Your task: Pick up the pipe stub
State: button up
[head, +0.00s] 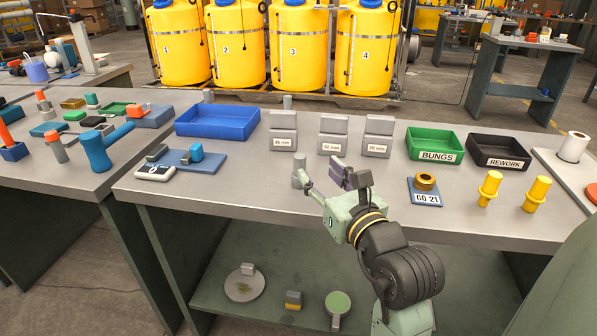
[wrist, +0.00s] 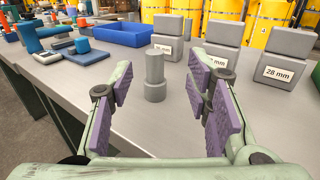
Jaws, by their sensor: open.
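The pipe stub, which I take to be the grey stepped cylinder (wrist: 155,76), stands upright on the steel bench, narrower at its top. In the head view, the pipe stub (head: 298,172) is near the bench's middle, just beyond the left finger. My gripper (head: 324,176) is open and empty, low over the bench. In the wrist view, the purple-padded fingers of my gripper (wrist: 163,98) spread to either side of the stub, which shows in the gap beyond the tips. I see no contact.
Grey blocks labelled in mm (head: 332,135) stand behind the stub. A blue tray (head: 216,121) is back left; a green BUNGS bin (head: 435,143) and black REWORK bin (head: 499,150) are right. Yellow fittings (head: 489,188) stand front right.

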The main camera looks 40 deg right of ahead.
aim_at(302, 160)
jog(key=x, duration=0.4)
jog(key=shift+w+a+p, duration=0.1)
jog(key=shift+a+p, duration=0.05)
jog(key=shift+p, duration=0.2)
jog(key=x, duration=0.1)
jog(key=p+x, duration=0.1)
jog(key=x, duration=0.2)
jog(key=shift+w+a+f, duration=0.1)
jog(key=shift+w+f, duration=0.3)
jog(key=shift+w, duration=0.05)
jog(key=shift+c, duration=0.4)
grip_shut()
